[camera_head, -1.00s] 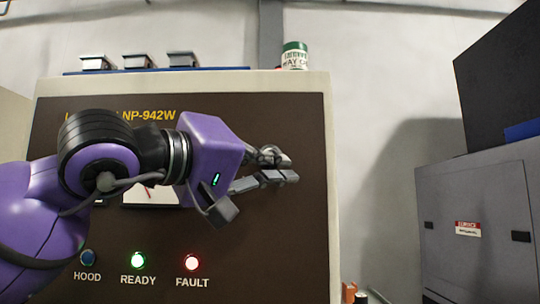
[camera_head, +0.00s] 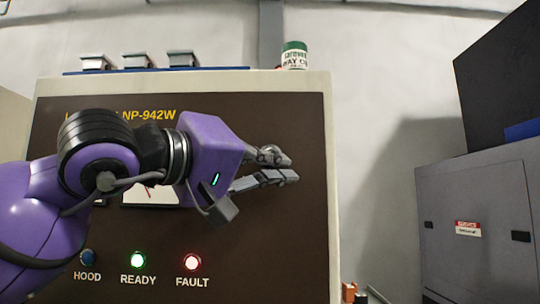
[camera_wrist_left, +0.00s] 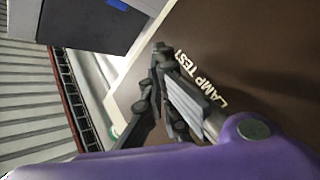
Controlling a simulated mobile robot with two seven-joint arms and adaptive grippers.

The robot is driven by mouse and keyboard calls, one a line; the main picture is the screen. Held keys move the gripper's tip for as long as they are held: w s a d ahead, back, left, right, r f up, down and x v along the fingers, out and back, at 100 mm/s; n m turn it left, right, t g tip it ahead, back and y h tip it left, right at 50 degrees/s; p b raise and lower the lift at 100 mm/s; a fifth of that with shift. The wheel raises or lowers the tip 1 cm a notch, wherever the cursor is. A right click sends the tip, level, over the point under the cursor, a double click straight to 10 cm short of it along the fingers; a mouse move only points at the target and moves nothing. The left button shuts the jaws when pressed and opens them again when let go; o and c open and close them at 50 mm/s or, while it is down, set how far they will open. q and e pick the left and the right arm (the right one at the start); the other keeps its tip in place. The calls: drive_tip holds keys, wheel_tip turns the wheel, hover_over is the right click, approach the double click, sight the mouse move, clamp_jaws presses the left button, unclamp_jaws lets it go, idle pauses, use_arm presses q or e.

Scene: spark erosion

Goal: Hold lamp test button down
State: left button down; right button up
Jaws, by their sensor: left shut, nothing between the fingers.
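The control panel (camera_head: 300,245) is a dark brown face in a cream cabinet. My left gripper (camera_head: 292,168) is shut and empty in front of the panel's right part. In the left wrist view the gripper (camera_wrist_left: 160,52) covers the panel next to the white LAMP TEST lettering (camera_wrist_left: 208,84). The test button itself is not visible; the fingers may hide it. Whether the fingertips touch the panel I cannot tell. The READY lamp (camera_head: 138,260) glows green and the FAULT lamp (camera_head: 191,262) glows red. The HOOD lamp (camera_head: 88,257) is dark blue. My right gripper is not in view.
A green and white can (camera_head: 294,56) and a blue tray (camera_head: 220,69) with several small metal boxes stand on top of the cabinet. My left arm hides part of a white gauge (camera_head: 150,195). A grey cabinet (camera_head: 475,220) stands at the right, with a gap between.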

use_arm(q)
drive_tip(key=shift+s, duration=0.15)
idle(0.8)
drive_tip(key=shift+s, duration=0.75)
drive_tip(key=shift+s+p, duration=0.35)
drive_tip(key=shift+s, duration=2.15)
